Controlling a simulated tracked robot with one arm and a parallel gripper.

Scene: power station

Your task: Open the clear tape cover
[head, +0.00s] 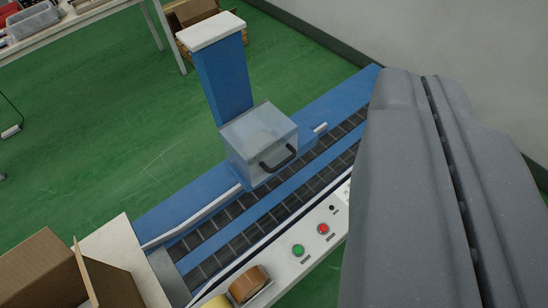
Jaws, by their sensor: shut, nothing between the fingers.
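The clear tape cover (258,138) is a see-through box with a black curved handle (278,158) on its front side. It sits at the foot of a blue column (222,78), over the conveyor, and looks shut. My gripper (424,82) is the large grey shape filling the right side of the view. Its two halves lie together along a dark seam, with nothing seen between them. It is to the right of the cover and clear of the handle in the picture. It hides the right part of the machine.
The blue conveyor has dark roller belts (225,215). Its white front panel carries a green button (298,250) and a red button (323,229). Tape rolls (248,284) lie at the front. An open cardboard box (45,270) stands at lower left. Green floor lies behind; a grey wall is at upper right.

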